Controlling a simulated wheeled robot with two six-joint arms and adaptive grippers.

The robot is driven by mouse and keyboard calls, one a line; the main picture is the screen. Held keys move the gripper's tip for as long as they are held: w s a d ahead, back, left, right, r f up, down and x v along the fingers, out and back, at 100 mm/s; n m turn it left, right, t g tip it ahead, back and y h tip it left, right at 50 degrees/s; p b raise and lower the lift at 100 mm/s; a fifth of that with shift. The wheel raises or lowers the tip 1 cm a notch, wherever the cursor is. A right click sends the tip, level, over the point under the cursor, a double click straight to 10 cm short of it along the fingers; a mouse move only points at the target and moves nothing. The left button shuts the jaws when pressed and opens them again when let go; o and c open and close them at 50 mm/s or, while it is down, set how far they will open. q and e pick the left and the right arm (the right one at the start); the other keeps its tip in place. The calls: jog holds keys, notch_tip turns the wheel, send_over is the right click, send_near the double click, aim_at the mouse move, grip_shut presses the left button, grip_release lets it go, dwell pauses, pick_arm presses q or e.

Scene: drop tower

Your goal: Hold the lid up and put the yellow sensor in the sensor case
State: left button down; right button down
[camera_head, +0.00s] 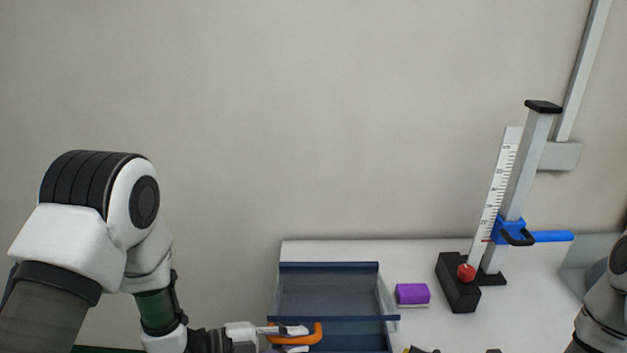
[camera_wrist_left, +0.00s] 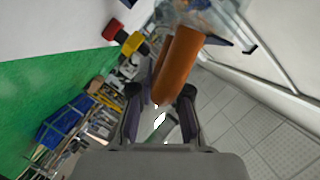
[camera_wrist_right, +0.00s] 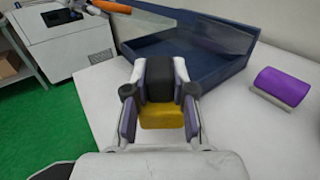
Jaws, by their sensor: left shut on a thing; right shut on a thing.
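The sensor case (camera_head: 391,345) is a dark blue box at the bottom centre of the head view; it shows open-topped in the right wrist view (camera_wrist_right: 185,62). A clear lid panel appears over it, but its tilt is hard to tell. My left gripper (camera_head: 290,336) is shut on the orange lid handle (camera_head: 317,334), which also fills the jaws in the left wrist view (camera_wrist_left: 178,65).
A purple block (camera_head: 412,294) lies on the white table right of the case. Farther right stands the drop tower (camera_head: 522,165) with a ruler, blue clamp and black base with a red knob (camera_head: 466,272). Bare table lies between the block and tower.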

pick_arm(q)
jog(key=r, duration=0.2)
jog(key=w+r, duration=0.1)
jog(key=r, duration=0.1)
jog(key=shift+w+r, duration=0.1)
jog(key=shift+w, duration=0.1)
dwell(0.3)
jog(key=shift+n, duration=0.3)
jog(key=w+r, duration=0.1)
jog(key=r, duration=0.1)
jog(key=w+r, duration=0.1)
jog(key=r, duration=0.1)
jog(key=shift+w, duration=0.15)
jog(key=shift+w+r, duration=1.45)
jog(key=shift+r, duration=0.25)
